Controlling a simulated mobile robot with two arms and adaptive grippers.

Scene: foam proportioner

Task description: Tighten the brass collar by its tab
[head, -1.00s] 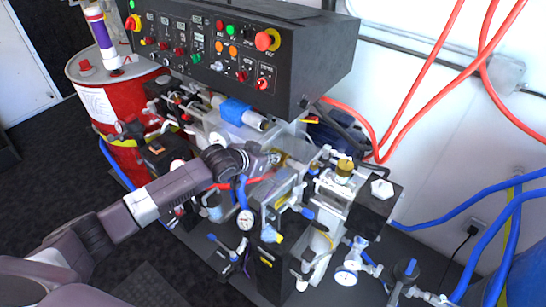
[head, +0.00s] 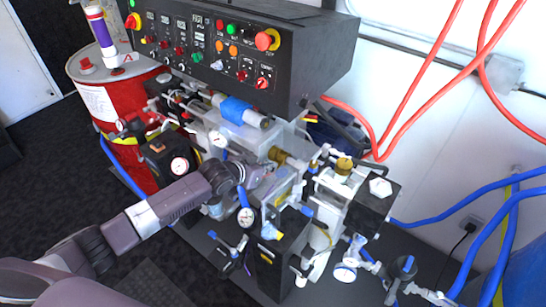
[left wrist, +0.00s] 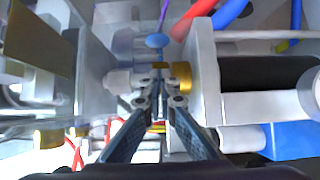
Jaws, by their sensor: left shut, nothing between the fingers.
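The brass collar (head: 279,155) sits at the right end of a grey shaft in the middle of the machine. In the left wrist view the brass collar (left wrist: 181,75) lies against a grey block, with a small darker brass tab (left wrist: 160,65) at its left. My left gripper (head: 266,173) is just below the collar in the head view, shut and empty. In the left wrist view its fingertips (left wrist: 159,88) point at the tab and lie close below it. I cannot tell whether they touch it. My right gripper is not in view.
A black control panel (head: 225,50) overhangs the machine. A second brass fitting (head: 343,165) stands to the right on a white block. Gauges (head: 246,218) and blue-handled valves crowd the front. A red drum (head: 130,120) stands at the left.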

